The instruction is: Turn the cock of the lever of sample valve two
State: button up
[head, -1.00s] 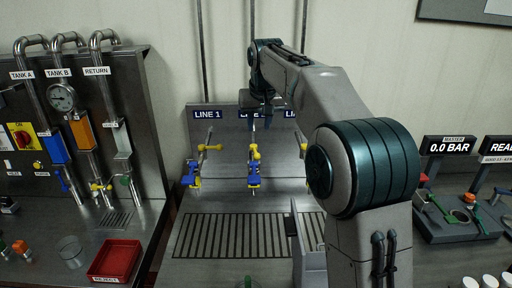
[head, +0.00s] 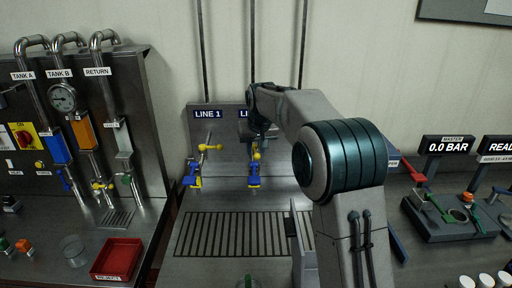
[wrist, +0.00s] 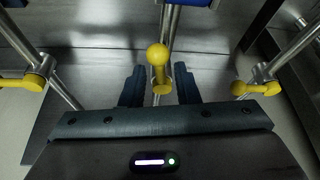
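The middle sample valve, under a partly hidden "LI..." label, has a yellow lever with a round knob (head: 256,155) and a blue and yellow body (head: 254,181) on a steel pipe. In the wrist view its yellow ball knob (wrist: 157,55) stands centred between the fingers. My gripper (wrist: 158,82) is open, one dark finger on each side of the yellow lever, with gaps showing on both sides. In the head view my gripper (head: 262,132) is just above the middle valve, partly hidden by my arm.
The LINE 1 valve (head: 193,174) stands to the left. Yellow levers flank the gripper in the wrist view, at left (wrist: 30,83) and right (wrist: 245,88). A grated drain (head: 240,235) lies in front. A red reject tray (head: 117,258) is at lower left.

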grip_shut()
jog(key=shift+a, duration=0.1)
jog(key=shift+a+m+h, duration=0.35)
jog(key=shift+m+h, duration=0.05)
jog(key=shift+m, duration=0.8)
jog(key=shift+o, duration=1.2)
grip_release()
jog(key=shift+r, duration=0.15)
jog(key=b+v, duration=0.1)
jog(key=v, duration=1.2)
jog(key=shift+s+r, duration=0.15)
jog(key=shift+r, duration=0.15)
